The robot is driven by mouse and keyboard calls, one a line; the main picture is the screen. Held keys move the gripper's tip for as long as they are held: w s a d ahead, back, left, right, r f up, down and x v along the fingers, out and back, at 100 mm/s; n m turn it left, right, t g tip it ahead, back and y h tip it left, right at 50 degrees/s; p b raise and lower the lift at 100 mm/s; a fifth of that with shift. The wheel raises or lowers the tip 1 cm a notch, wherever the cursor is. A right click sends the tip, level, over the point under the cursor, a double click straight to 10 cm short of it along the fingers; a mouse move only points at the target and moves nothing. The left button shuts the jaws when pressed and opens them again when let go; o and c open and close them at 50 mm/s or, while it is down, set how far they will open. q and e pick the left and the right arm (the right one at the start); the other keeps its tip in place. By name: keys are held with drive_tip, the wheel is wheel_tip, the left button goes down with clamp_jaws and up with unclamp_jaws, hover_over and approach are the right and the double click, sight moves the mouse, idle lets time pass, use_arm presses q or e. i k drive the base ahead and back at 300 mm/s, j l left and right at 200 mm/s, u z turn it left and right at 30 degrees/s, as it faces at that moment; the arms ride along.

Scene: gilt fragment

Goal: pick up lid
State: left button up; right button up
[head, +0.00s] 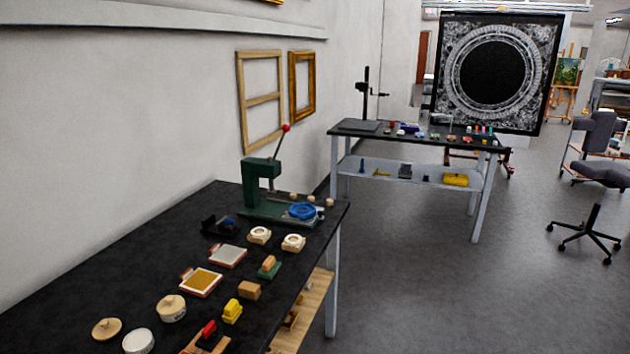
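A round wooden lid (107,328) with a small knob lies on the black table at the lower left. Next to it, at the bottom edge, stands a white round pot (138,342), partly cut off by the frame. A second round pot (171,309), pale with a knobbed wooden top, stands a little further back to the right. Neither of my grippers shows in the head view.
The black table (75,292) also carries stamps, wooden blocks, two framed pads (201,282) and a green lever press (262,190). Its left side is mostly bare. A wall runs along the left. Open floor (430,290) lies to the right.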

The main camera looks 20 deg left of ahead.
sight(108, 329)
drive_tip(key=u, duration=1.65)
